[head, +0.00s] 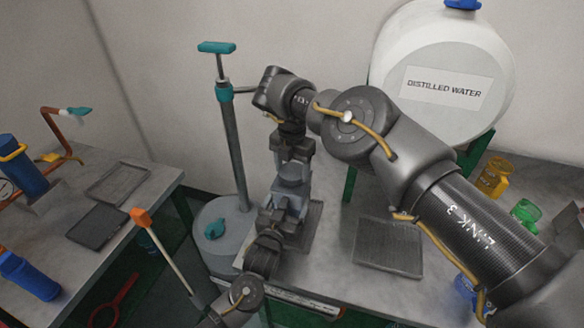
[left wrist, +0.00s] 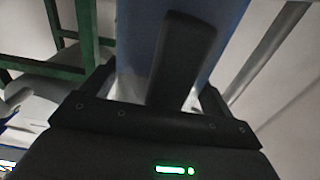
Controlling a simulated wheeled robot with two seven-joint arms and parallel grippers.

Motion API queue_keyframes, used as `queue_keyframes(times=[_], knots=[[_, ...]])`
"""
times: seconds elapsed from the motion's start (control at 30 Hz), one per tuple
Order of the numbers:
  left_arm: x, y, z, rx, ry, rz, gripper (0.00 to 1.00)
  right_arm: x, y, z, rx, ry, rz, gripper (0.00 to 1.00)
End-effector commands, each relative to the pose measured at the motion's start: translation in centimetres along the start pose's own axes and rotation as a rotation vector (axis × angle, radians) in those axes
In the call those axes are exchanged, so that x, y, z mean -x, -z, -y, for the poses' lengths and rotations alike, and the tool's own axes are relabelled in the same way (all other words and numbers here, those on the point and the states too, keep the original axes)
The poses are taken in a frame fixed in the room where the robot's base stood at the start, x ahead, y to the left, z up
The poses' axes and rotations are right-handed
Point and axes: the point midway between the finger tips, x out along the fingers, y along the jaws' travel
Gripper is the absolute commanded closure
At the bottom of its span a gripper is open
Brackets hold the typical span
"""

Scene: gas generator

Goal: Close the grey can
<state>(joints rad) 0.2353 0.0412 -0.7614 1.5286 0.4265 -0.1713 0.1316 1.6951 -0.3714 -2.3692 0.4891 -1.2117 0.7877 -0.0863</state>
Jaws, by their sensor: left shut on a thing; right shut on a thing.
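The grey can (head: 291,172) is a blue-grey body between my two grippers, above the near-left edge of the right table. The grippers cover much of it. My right gripper (head: 292,150) points down from above and is shut at the can's top; I cannot make out the lid. My left gripper (head: 283,202) is lower, coming in from below left, and is shut on the can. In the left wrist view, the can's smooth blue-grey side (left wrist: 140,45) fills the middle, with a dark upright bar in front of it. Whether the can touches the table is hidden.
A grey pump drum (head: 225,240) with a tall teal-handled post stands just left of the grippers. A white distilled water tank (head: 440,75) stands behind. A dark tray (head: 388,246) lies on the right table. Yellow and green cups (head: 494,178) are beyond my right arm.

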Motion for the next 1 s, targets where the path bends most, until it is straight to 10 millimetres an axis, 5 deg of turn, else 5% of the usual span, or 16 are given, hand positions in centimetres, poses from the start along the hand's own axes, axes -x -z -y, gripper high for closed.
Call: queue_keyframes(times=[0.43,0.6,0.63,0.8,1.0], knots=[[0.01,-0.33,0.16,-0.001,0.003,0.008,0.77,-0.24,0.27,-0.01,-1.064,0.007,-0.004,0.62],[0.00,-0.33,0.17,0.000,0.004,0.008,0.77,-0.23,0.27,0.01,-1.077,0.007,-0.004,0.62],[0.00,-0.33,0.18,0.000,0.004,0.008,0.77,-0.23,0.27,0.00,-1.076,0.007,-0.004,0.30],[0.02,-0.32,0.17,-0.001,0.004,0.008,0.77,-0.18,0.18,0.00,-1.075,0.005,-0.003,0.09],[0.03,-0.30,0.13,-0.001,0.003,0.007,0.77,-0.14,0.09,0.00,-1.075,0.003,-0.001,0.09]])
